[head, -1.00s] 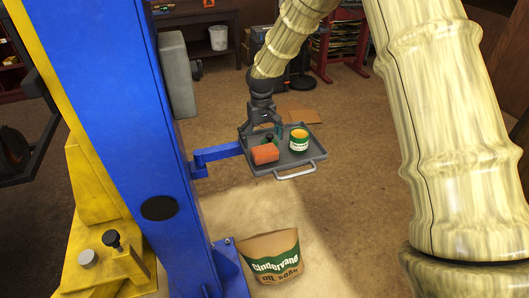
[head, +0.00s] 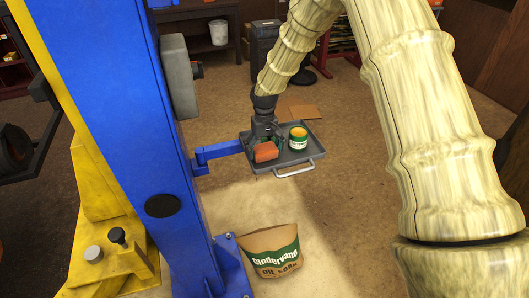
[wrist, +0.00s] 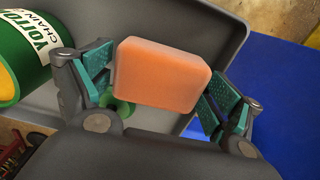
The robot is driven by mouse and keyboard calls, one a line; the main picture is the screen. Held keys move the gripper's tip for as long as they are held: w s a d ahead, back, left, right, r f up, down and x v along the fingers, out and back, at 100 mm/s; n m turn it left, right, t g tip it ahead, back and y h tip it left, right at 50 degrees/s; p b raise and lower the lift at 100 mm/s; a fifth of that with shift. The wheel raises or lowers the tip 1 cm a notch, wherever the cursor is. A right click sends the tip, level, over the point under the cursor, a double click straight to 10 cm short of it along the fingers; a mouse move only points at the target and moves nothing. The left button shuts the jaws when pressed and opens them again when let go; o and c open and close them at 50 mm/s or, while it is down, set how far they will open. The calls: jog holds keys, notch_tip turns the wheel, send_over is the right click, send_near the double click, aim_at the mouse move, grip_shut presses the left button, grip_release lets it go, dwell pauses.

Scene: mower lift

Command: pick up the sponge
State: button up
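The orange sponge (head: 266,152) lies in the grey tray (head: 294,157) near its left front. In the wrist view the sponge (wrist: 162,75) is a rounded block between the two teal-padded fingers. My gripper (head: 265,140) is down over the tray at the sponge, seen partly behind it in the head view. In the wrist view my gripper (wrist: 163,88) is open, with its fingers spread on either side of the sponge. The left pads are very close to the sponge; whether they touch is unclear. A small gap shows on the right.
A green and yellow tin (head: 298,138) stands in the tray right of the sponge. Something green (wrist: 120,106) shows partly behind the sponge. A blue arm (head: 217,151) joins the tray to the blue lift post (head: 125,120). A paper bag (head: 271,252) stands on the floor in front.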

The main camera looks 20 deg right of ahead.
aim_at(264, 148)
jog(key=c, duration=0.5)
jog(key=shift+r+b, duration=0.4)
jog(key=shift+r, duration=0.05)
notch_tip(264, 148, up, 2)
jog(key=shift+s+a+r+b, duration=0.15)
jog(key=shift+r+b, duration=0.1)
jog(key=shift+b, duration=0.6)
jog(key=s+a+b, duration=0.1)
jog(key=s+a, duration=0.2)
jog(key=s+a+r+b, duration=0.1)
jog(key=s+a+b, duration=0.1)
jog(key=s+a, duration=0.2)
jog(key=s+a+b, duration=0.1)
jog(key=s+a, duration=0.2)
jog(key=s, duration=0.1)
jog(key=shift+s+a+r+b, duration=0.2)
jog(key=shift+a+r+b, duration=0.1)
jog(key=shift+b, duration=0.05)
